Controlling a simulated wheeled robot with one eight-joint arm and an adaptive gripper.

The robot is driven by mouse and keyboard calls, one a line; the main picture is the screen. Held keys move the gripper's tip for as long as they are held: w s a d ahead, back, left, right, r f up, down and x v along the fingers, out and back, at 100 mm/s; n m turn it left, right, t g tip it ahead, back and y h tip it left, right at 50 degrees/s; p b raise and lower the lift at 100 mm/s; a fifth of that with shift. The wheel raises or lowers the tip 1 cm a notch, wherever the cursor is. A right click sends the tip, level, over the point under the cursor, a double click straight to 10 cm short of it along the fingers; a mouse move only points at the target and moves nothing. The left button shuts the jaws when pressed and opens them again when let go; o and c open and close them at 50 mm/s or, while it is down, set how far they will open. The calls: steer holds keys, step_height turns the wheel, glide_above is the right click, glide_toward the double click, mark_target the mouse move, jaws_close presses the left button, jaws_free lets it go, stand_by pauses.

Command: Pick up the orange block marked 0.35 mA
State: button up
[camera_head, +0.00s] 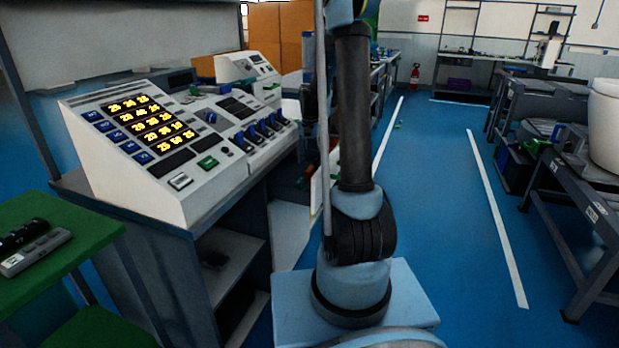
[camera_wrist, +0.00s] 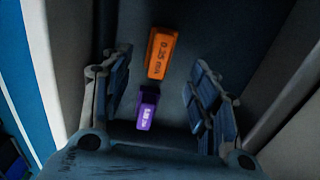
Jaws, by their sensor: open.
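The orange block (camera_wrist: 161,54), with dark lettering that looks like 0.35 mA, lies on a dark grey surface (camera_wrist: 200,25) in the upper middle of the wrist view. A purple block (camera_wrist: 147,107) with white lettering lies just below it in the picture. My gripper (camera_wrist: 158,90) is open, one finger on each side, with the purple block and the lower part of the orange block showing between them. The fingers look apart from both blocks. How far the gripper is above the blocks is hard to tell. The gripper and the blocks cannot be made out in the head view.
Pale walls or panels (camera_wrist: 280,85) flank the dark surface in the wrist view. In the head view, a test console (camera_head: 150,135) with yellow digits stands on a workbench at left. A green table (camera_head: 60,255) is at lower left.

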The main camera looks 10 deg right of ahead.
mark_target(310, 168)
steer(key=shift+s+a+f, duration=0.1)
steer(key=shift+s+f, duration=0.05)
steer(key=shift+f, duration=3.2)
steer(key=c, duration=1.2)
